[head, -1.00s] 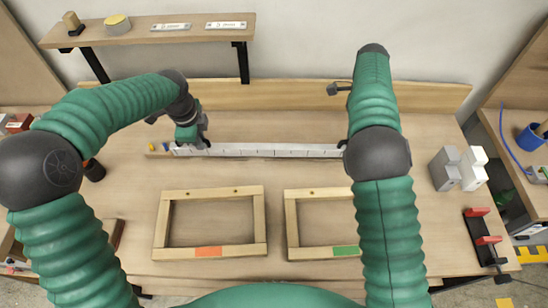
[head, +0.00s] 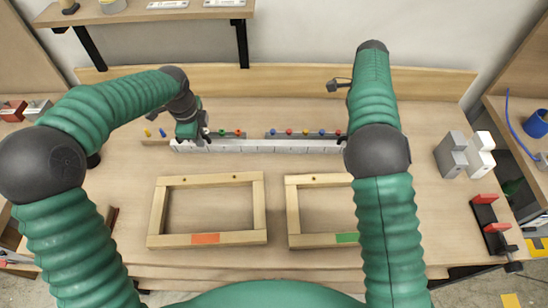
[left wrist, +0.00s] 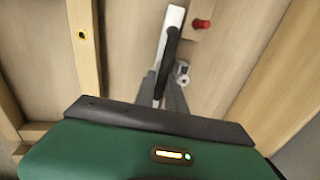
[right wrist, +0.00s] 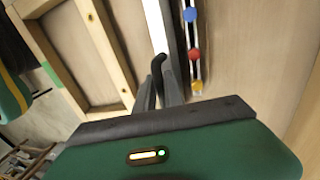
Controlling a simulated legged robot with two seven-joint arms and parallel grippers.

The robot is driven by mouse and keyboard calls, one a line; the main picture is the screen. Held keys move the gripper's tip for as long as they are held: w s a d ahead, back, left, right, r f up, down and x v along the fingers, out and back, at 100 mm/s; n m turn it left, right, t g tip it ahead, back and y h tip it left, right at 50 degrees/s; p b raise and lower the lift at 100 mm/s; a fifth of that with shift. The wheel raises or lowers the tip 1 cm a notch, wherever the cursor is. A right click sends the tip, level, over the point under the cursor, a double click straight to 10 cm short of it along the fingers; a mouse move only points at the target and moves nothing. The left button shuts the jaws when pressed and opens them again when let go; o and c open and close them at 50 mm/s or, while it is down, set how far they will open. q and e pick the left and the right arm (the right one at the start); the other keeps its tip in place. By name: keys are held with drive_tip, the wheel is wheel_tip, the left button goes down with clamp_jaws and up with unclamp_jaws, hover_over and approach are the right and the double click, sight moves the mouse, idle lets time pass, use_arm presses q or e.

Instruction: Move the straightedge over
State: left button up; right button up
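The straightedge (head: 265,147) is a long white bar with dark tick marks, lying left to right across the back of the bench. My left gripper (head: 204,136) is at its left part; in the left wrist view its dark fingers (left wrist: 168,75) are closed around the white bar (left wrist: 174,18). My right gripper is mostly hidden behind my right arm in the head view. In the right wrist view its fingers (right wrist: 160,82) are closed on the straightedge (right wrist: 154,22). Whether the bar touches the bench is hard to tell.
Behind the straightedge are grey rails (head: 290,133) with several coloured knobs. Two wooden frames, one with an orange mark (head: 206,239) and one with a green mark (head: 347,238), lie nearer me. Grey and white blocks (head: 450,155) stand right. A shelf (head: 145,14) overhangs the back left.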

use_arm(q)
drive_tip(key=shift+o, duration=1.1)
drive_tip(key=shift+r, duration=0.15)
use_arm(e)
drive_tip(key=shift+o, duration=1.1)
use_arm(q)
drive_tip(key=shift+o, duration=0.6)
drive_tip(key=shift+s+r, duration=0.1)
drive_tip(key=shift+s, duration=0.05)
use_arm(e)
drive_tip(key=shift+o, duration=0.6)
drive_tip(key=shift+s+r, duration=0.15)
drive_tip(key=shift+s, duration=0.05)
drive_tip(key=shift+w, duration=0.1)
use_arm(q)
drive_tip(key=shift+r, duration=0.15)
wheel_tip(320, 180, up, 7)
drive_tip(key=s, duration=0.1)
drive_tip(key=shift+s+r, duration=0.15)
use_arm(e)
wheel_tip(320, 180, up, 7)
drive_tip(key=w, duration=0.1)
drive_tip(key=shift+w+r, duration=0.15)
drive_tip(key=shift+w, duration=0.15)
